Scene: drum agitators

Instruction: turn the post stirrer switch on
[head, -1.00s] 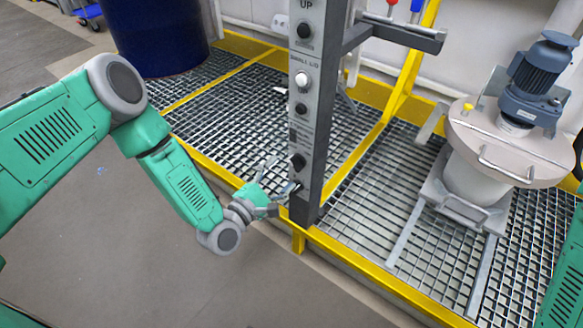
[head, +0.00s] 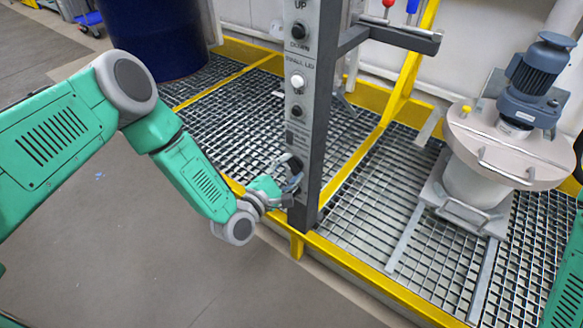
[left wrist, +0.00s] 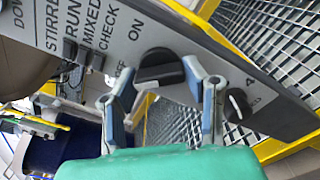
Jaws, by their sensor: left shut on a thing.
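The grey post (head: 318,110) carries a panel of buttons and switches. The stirrer switch (left wrist: 160,70) is a black rotary knob low on the post, beside the printed words ON and a partly hidden OFF; in the head view it (head: 295,163) is partly covered by my fingers. My left gripper (head: 288,183) is at the post's front face, and its blue-grey fingers (left wrist: 160,82) are shut on the knob, one on each side. The knob's pointer direction is hard to read. My right gripper is out of view.
A second, smaller black knob (left wrist: 238,105) sits on the panel near my right-hand finger. A yellow frame (head: 350,265) edges the grating. A lidded vessel with a blue motor (head: 535,80) stands right, and a dark blue drum (head: 155,40) stands back left.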

